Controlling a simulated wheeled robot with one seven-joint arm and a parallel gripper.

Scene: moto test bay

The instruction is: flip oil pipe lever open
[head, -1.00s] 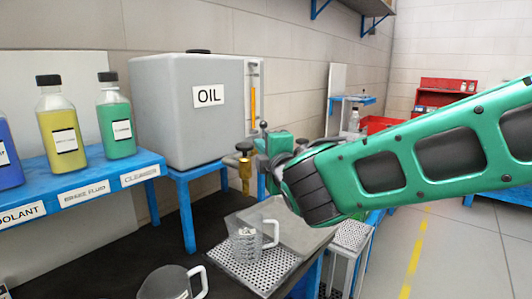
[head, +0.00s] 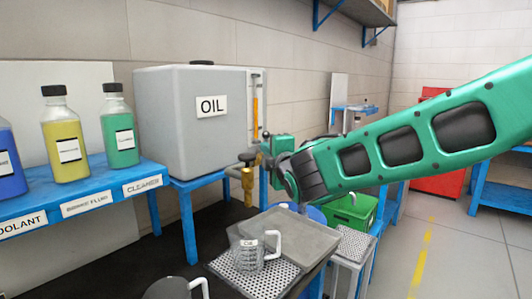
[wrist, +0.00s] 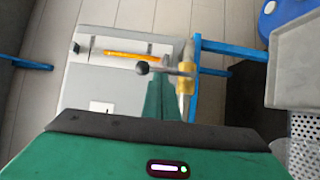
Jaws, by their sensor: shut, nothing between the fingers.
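The grey oil tank (head: 190,122) labelled OIL stands on a blue stand. Its brass oil pipe (head: 248,182) comes out at the lower right, and the brass part also shows in the wrist view (wrist: 187,76). The oil pipe lever (wrist: 165,70) is a thin grey rod with a dark ball at its end. In the head view the ball (head: 266,134) sits above and right of the pipe. My gripper (wrist: 163,84) is shut and empty, its green fingers close to the lever rod. I cannot tell whether they touch it. My arm partly hides this area in the head view.
A clear measuring jug (head: 247,256) stands on a perforated plate below the pipe. Bottles stand on the blue shelf (head: 85,192) at left. A green bin (head: 350,212) is behind my arm at right. Open floor (head: 455,245) lies at the right.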

